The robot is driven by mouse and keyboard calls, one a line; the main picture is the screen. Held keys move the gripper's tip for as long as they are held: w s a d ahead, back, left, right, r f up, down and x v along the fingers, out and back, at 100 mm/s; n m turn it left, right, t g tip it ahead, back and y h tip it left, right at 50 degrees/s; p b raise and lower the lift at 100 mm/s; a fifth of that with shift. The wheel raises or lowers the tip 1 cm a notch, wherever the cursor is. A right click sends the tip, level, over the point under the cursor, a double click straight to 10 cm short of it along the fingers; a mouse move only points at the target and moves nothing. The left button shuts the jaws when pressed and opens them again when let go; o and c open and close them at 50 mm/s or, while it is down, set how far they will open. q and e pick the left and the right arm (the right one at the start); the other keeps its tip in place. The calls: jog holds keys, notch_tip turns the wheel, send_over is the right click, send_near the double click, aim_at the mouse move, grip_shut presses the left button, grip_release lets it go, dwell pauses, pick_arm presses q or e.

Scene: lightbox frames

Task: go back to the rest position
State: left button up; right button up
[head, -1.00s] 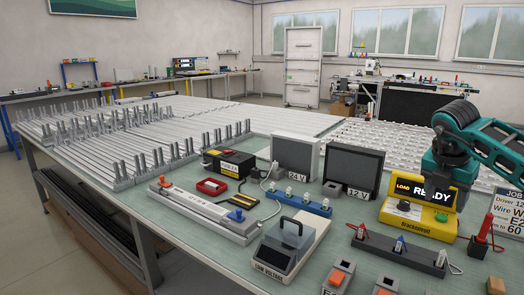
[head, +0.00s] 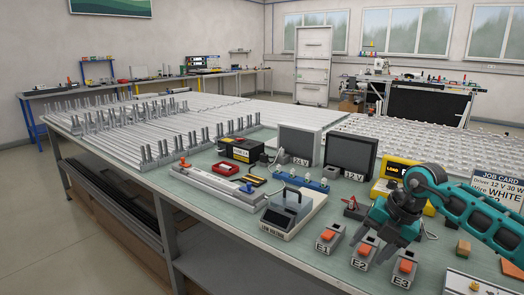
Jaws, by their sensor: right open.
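My right gripper (head: 393,238) hangs from the teal arm that comes in from the right. Its dark fingers point down, apart and with nothing between them, above the orange-topped blocks marked E1 (head: 331,235), E2 (head: 365,249) and E3 (head: 404,268). I cannot tell whether it touches any of them. Behind it, my arm partly covers the yellow load box (head: 388,187) and its display. My left gripper does not show.
The low-voltage unit (head: 291,212) stands left of the blocks. The 24 V (head: 299,143) and 12 V (head: 350,153) boxes stand behind. A job card (head: 497,189) is at the right. Frames with metal posts (head: 150,150) fill the table's left side.

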jog(key=s+a+m+t+y, duration=0.1)
jog(key=s+a+t+y, duration=0.15)
jog(key=a+y, duration=0.35)
jog(key=s+a+m+t+y, duration=0.1)
jog(key=s+a+m+y, duration=0.15)
jog(key=a, duration=0.65)
jog(key=s+a+m+t+y, duration=0.1)
jog(key=s+a+y, duration=0.35)
jog(key=a, duration=0.25)
jog(key=s+d+f+m+t+h, duration=0.2)
jog(key=s+d+f+m+h, duration=0.4)
jog(key=f+m, duration=0.4)
jog(key=s+d+f+m+t+h, duration=0.1)
jog(key=s+d+f+m+h, duration=0.6)
jog(key=f+m, duration=0.4)
jog(key=shift+s+d+f+m+t+h+p, duration=0.3)
jog(key=shift+s+m+h, duration=0.35)
jog(key=shift+s, duration=0.3)
